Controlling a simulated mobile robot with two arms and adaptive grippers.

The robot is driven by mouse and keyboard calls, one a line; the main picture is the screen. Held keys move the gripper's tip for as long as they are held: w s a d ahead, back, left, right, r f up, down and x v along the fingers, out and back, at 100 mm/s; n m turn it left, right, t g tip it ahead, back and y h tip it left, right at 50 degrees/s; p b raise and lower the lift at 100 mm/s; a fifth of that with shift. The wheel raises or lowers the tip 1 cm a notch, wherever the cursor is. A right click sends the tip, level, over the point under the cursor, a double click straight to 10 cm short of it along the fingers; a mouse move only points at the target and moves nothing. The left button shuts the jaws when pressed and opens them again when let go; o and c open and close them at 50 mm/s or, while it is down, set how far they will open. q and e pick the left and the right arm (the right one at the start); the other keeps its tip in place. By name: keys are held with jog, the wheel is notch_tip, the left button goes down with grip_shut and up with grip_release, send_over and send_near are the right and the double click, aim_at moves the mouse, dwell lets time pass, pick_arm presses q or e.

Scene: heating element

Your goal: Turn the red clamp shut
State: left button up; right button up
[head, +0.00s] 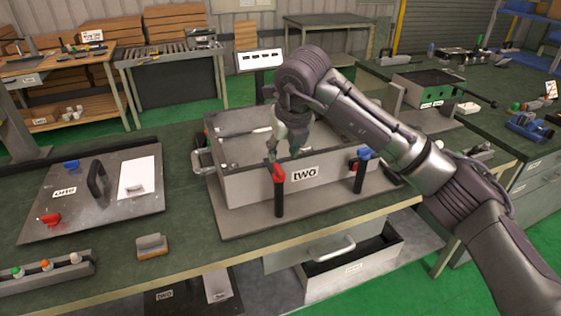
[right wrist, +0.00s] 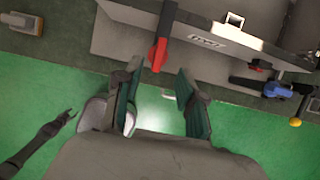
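The red clamp (head: 278,174) is on the front of the grey box labelled "two" (head: 240,188), left of the label. Its red part sits at the top of a dark upright bar. In the right wrist view the red clamp (right wrist: 158,54) shows between and just beyond the fingertips. My right gripper (head: 284,153) reaches down over the box's front edge, close to the clamp. In the right wrist view my right gripper (right wrist: 157,72) is open, with a clear gap between its fingers. No contact with the clamp is visible.
A blue clamp (head: 363,154) is farther right on the box front. A plate labelled "one" (head: 120,208) lies left, with a black handle, a blue clamp (head: 71,165) and another red clamp (head: 50,219). An orange-grey block (head: 151,246) lies near the bench's front edge. An open drawer (head: 350,262) is below.

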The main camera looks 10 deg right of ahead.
jog(key=v, duration=0.5)
jog(key=shift+r, duration=0.1)
